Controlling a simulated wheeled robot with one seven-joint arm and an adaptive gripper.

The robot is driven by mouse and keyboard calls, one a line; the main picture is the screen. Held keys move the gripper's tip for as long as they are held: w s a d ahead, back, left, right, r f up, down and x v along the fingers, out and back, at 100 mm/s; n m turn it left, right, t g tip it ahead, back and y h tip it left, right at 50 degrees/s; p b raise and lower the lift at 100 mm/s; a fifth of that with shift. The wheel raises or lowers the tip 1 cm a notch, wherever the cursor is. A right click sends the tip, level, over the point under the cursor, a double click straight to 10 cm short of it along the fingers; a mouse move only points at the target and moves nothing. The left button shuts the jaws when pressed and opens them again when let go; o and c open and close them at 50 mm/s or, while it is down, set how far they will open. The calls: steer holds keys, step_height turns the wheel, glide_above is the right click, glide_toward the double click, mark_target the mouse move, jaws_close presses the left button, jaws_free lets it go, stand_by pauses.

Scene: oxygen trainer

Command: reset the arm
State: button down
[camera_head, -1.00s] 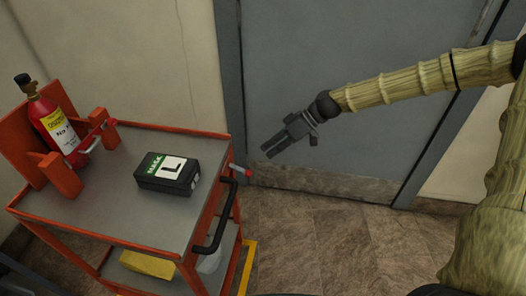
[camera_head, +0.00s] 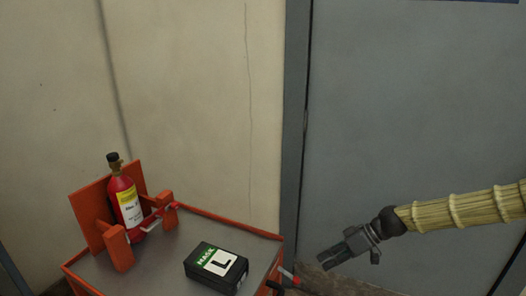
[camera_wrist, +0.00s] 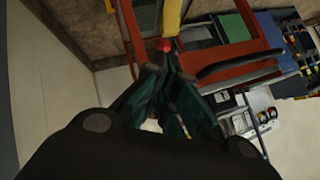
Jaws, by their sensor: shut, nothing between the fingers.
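My gripper (camera_head: 342,254) is at the end of my arm at the lower right of the head view, in front of the grey door. Its fingers are shut with nothing between them. It is to the right of the red cart and apart from it. In the wrist view my gripper (camera_wrist: 165,88) points towards the floor and the cart's red frame, with a red knob just beyond the fingertips.
A red cart (camera_head: 185,240) with a grey top stands at lower left. It carries a red bottle (camera_head: 127,205) in an orange-red holder and a black mask box (camera_head: 215,268). A grey door (camera_head: 420,110) fills the right side.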

steer(key=s+a+f+m+g+h+p, duration=0.1)
steer(key=s+a+f+m+h, duration=0.2)
steer(key=s+f, duration=0.5)
steer(key=s+a+f+m+h+p, duration=0.1)
steer(key=s+a+f+m+p, duration=0.1)
steer(key=s+a+f, duration=0.45)
steer(key=s+d+f+m+h+p, duration=0.1)
steer(key=s+d+f+m+h, duration=0.1)
steer(key=s, duration=0.9)
steer(key=s+d+f+m+h+p, duration=0.1)
steer(key=s+d+f+h, duration=0.3)
steer(key=s, duration=0.6)
steer(key=shift+s+d+f+m+p, duration=0.3)
steer(key=shift+s+d+f+m, duration=0.05)
steer(key=shift+d+m, duration=0.5)
